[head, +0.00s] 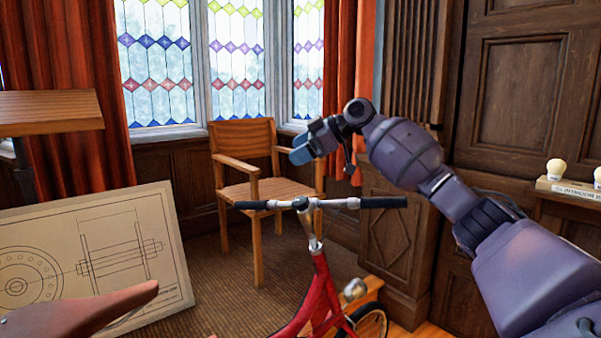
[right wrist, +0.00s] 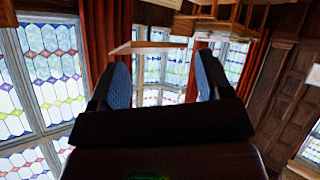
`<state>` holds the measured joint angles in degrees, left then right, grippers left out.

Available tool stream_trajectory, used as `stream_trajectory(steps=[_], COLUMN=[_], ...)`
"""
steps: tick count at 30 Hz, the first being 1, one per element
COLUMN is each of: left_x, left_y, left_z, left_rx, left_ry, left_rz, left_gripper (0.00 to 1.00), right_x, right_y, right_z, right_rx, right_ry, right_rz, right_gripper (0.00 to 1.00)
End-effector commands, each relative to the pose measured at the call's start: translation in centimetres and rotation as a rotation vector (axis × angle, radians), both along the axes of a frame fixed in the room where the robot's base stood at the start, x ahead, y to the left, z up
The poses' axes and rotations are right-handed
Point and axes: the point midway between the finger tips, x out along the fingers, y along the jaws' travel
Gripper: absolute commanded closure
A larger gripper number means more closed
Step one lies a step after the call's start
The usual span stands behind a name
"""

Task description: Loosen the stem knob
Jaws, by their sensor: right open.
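A red bicycle (head: 322,282) stands in the middle of the head view, with a silver handlebar (head: 337,203) and dark grips. A pale stem (head: 312,232) rises to the bar. A small rounded part at the stem's top (head: 300,203) may be the stem knob; it is too small to tell. My right gripper (head: 300,152) appears above the handlebar in the head view, blue fingertips pointing left. In the right wrist view its two blue-padded fingers (right wrist: 162,80) are apart with nothing held between them. The bicycle does not show clearly there. My left gripper is not in view.
A wooden armchair (head: 266,190) stands behind the handlebar. A drawing board (head: 165,225) leans at the left, near the brown saddle (head: 75,312). A wooden top (head: 50,112) juts in at the left. A panelled wall (head: 515,100) stands at the right.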

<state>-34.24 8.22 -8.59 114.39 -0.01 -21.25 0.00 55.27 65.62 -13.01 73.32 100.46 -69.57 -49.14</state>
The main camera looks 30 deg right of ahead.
Motion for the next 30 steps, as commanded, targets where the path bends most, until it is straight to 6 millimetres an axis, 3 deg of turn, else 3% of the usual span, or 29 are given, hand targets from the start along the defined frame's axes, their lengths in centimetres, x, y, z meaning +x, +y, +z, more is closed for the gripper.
stream_trajectory(steps=[1,6,12,30], left_x=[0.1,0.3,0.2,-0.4], left_y=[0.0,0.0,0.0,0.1], left_z=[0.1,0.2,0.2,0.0], left_rx=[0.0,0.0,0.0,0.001], left_ry=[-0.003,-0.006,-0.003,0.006], left_rz=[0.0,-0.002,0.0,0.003], left_gripper=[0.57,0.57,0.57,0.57], right_x=[0.0,0.0,0.0,0.1], right_y=[0.1,0.0,0.0,0.0], right_z=[1.3,4.1,6.0,6.4], right_rx=[0.002,0.001,0.001,0.002], right_ry=[-0.004,-0.003,-0.001,0.0], right_rz=[0.001,0.0,0.0,-0.01], right_gripper=[0.28,0.28,0.28,0.28])
